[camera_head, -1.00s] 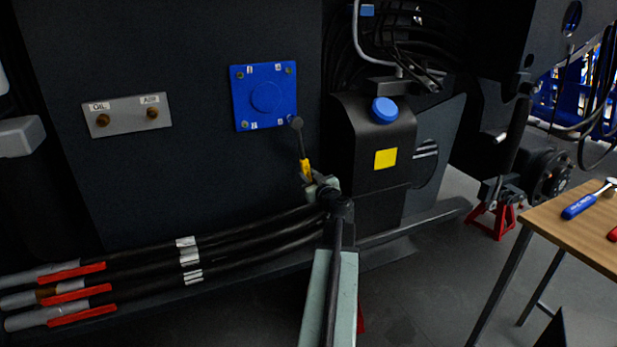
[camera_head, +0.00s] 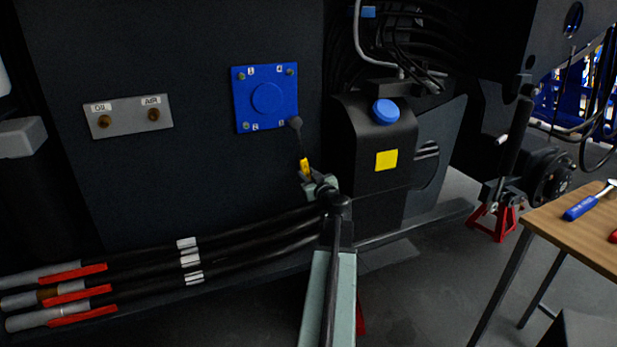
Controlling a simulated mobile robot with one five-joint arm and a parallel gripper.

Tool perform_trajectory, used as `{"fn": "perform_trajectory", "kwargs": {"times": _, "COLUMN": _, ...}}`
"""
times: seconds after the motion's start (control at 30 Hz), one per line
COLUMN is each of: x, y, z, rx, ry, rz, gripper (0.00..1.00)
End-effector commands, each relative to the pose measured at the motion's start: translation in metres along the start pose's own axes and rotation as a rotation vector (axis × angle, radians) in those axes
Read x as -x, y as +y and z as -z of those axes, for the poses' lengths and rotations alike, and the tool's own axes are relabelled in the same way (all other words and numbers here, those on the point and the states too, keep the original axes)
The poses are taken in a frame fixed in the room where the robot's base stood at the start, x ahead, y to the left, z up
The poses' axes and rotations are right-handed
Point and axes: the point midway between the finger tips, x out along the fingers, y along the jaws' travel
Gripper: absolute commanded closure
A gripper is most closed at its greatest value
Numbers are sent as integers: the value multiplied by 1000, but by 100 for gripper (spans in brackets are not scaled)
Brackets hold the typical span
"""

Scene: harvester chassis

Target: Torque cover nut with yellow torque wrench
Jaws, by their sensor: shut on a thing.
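The blue square cover (camera_head: 267,97) is on the dark chassis panel, with nuts at its corners and numbers beside them. My gripper (camera_head: 308,177) is shut on the yellow torque wrench (camera_head: 305,165), below and right of the cover. The wrench's dark shaft rises from the yellow handle to its round head (camera_head: 295,122). The head is at the cover's lower right corner and hides the nut there. I cannot tell whether the head is seated on that nut. The upper right nut (camera_head: 290,72), upper left nut (camera_head: 241,76) and lower left nut (camera_head: 246,126) are uncovered.
A black tank with a blue cap (camera_head: 385,111) stands close to the right of my gripper. Thick hoses (camera_head: 150,270) run along the lower left. An oil and air plate (camera_head: 128,116) is left of the cover. A wooden table (camera_head: 590,225) with a blue-handled tool (camera_head: 580,208) is at right.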

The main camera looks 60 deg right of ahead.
Motion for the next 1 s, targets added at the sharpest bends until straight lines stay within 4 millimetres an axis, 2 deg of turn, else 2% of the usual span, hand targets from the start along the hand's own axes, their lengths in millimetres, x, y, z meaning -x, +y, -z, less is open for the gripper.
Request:
{"fn": "perform_trajectory", "kwargs": {"times": 0.47, "x": -5, "y": 0, "z": 0, "rx": -2, "ry": 0, "rz": -1, "gripper": 100}}
{"fn": "perform_trajectory", "kwargs": {"times": 0.8, "x": -4, "y": -25, "z": 2, "rx": -125, "ry": 1, "rz": 7, "gripper": 100}}
{"fn": "perform_trajectory", "kwargs": {"times": 1.0, "x": -5, "y": -29, "z": 3, "rx": -153, "ry": 1, "rz": 7, "gripper": 100}}
